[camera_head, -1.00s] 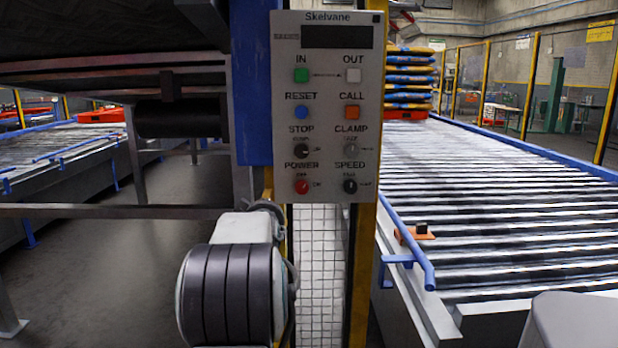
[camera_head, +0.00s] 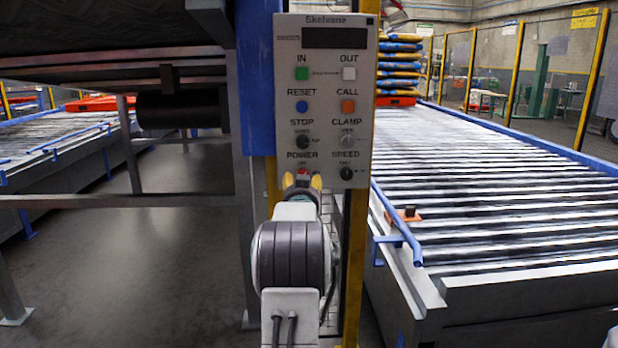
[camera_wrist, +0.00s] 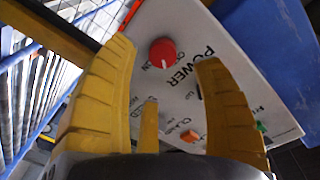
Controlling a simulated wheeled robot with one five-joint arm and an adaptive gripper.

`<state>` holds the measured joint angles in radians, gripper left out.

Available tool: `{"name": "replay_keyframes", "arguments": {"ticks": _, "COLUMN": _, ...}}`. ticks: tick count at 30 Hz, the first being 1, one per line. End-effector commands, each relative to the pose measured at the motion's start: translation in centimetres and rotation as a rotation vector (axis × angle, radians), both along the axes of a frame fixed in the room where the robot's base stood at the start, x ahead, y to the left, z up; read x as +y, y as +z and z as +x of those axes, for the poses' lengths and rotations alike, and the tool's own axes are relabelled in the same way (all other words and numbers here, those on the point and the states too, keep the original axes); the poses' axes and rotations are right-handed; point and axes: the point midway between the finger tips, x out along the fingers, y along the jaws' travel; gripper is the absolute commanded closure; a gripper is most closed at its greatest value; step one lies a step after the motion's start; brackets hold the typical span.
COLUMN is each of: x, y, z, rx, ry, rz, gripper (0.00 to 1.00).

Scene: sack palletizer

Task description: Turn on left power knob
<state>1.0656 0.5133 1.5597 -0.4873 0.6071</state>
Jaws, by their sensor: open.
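The control panel (camera_head: 325,60) stands upright in the middle of the head view. Its red power knob (camera_head: 303,172) is at the lower left, under the POWER label, and my gripper (camera_head: 302,182) is just below and in front of it, partly covering it. In the wrist view the red knob (camera_wrist: 163,52) is plain, with a white mark pointing down toward the ON lettering side. My gripper (camera_wrist: 166,60) has its yellow fingers spread wide, one on each side of the knob in the picture. The fingers look empty, and I cannot tell any contact.
The black speed knob (camera_head: 347,173) is right of the power knob, and the stop knob (camera_head: 303,141) is above it. A blue post (camera_head: 257,90) borders the panel on the left. A roller conveyor (camera_head: 480,180) runs on the right. Open floor (camera_head: 150,270) lies at left.

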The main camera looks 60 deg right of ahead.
Motion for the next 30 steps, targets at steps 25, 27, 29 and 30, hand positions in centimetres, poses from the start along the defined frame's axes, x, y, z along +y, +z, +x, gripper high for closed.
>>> {"name": "replay_keyframes", "arguments": {"ticks": 25, "x": -4.1, "y": 0.4, "z": 2.3, "rx": -0.186, "ry": -0.002, "rz": 0.085, "gripper": 0.39}}
{"name": "replay_keyframes", "arguments": {"ticks": 27, "x": -4.6, "y": 0.4, "z": 2.5, "rx": -0.186, "ry": -0.002, "rz": 0.085, "gripper": 0.39}}
{"name": "replay_keyframes", "arguments": {"ticks": 29, "x": -5.0, "y": 0.4, "z": 2.8, "rx": -0.186, "ry": -0.001, "rz": 0.086, "gripper": 0.39}}
{"name": "replay_keyframes", "arguments": {"ticks": 30, "x": -5.2, "y": 0.4, "z": 2.9, "rx": -0.186, "ry": -0.001, "rz": 0.086, "gripper": 0.39}}
